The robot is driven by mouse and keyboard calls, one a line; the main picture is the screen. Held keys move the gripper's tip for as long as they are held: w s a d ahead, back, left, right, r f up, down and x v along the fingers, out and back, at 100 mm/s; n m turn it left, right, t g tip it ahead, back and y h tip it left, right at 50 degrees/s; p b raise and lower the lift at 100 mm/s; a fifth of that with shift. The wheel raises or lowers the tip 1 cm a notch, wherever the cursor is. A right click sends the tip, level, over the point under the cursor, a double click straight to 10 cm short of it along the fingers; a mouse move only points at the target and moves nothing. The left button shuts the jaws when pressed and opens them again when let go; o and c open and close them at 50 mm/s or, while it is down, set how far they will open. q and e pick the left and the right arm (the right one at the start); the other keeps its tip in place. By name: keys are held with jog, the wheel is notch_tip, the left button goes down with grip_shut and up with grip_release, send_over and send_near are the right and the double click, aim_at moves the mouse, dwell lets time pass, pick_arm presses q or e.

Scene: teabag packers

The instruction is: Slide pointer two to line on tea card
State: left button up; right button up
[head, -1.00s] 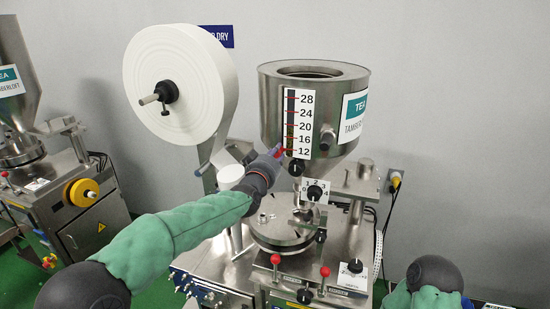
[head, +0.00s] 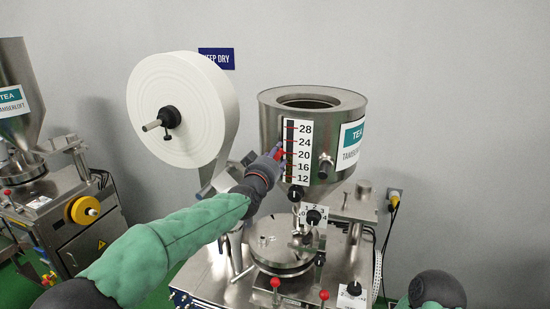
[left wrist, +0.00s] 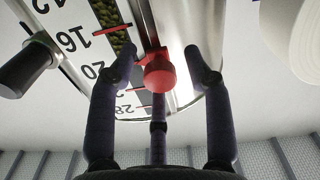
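A white scale plate (head: 302,166) numbered 12 to 28 stands upright on the steel hopper (head: 270,125); it appears upside down in the left wrist view (left wrist: 98,75). A red pointer (head: 281,154) sits at the scale's left edge, about level with 20 in the head view. Its round red knob (left wrist: 160,76) lies between the fingers of my left gripper (left wrist: 160,68), which curl around it; small gaps show beside the knob. The tea card (head: 350,141) on the hopper's right side is turned partly away, and no line on it is readable. My right gripper is out of view.
A large white paper roll (head: 180,108) stands left of the hopper, close to my left forearm. Red-knobbed levers (head: 275,283) stand at the front. A second machine (head: 60,200) is at left.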

pick_arm(q)
jog(key=shift+s, duration=0.1)
jog(key=v, duration=1.2)
dwell(0.4)
jog(key=s+a+f+g+y+b, duration=0.15)
jog(key=f+g+b, duration=0.45)
jog(key=f, duration=2.1)
jog(key=s+a+f+g+y+b, duration=0.15)
jog(key=f+b, duration=0.75)
jog(key=f, duration=1.8)
jog(key=s+a+f+n+g+b, duration=0.15)
jog(key=s+f+b, duration=0.25)
jog(key=s+f, duration=0.55)
jog(key=s+a+f+g+b, duration=0.25)
jog(key=s+f+b, duration=0.2)
jog(key=f, duration=1.05)
jog(key=s+d+f+n+g+h+b, duration=0.1)
jog(key=s+f+g+b, duration=0.4)
jog(key=s+f, duration=1)
jog(key=shift+s+f+b, duration=0.25)
jog(key=shift+s+b, duration=0.4)
jog(key=shift+b, duration=0.45)
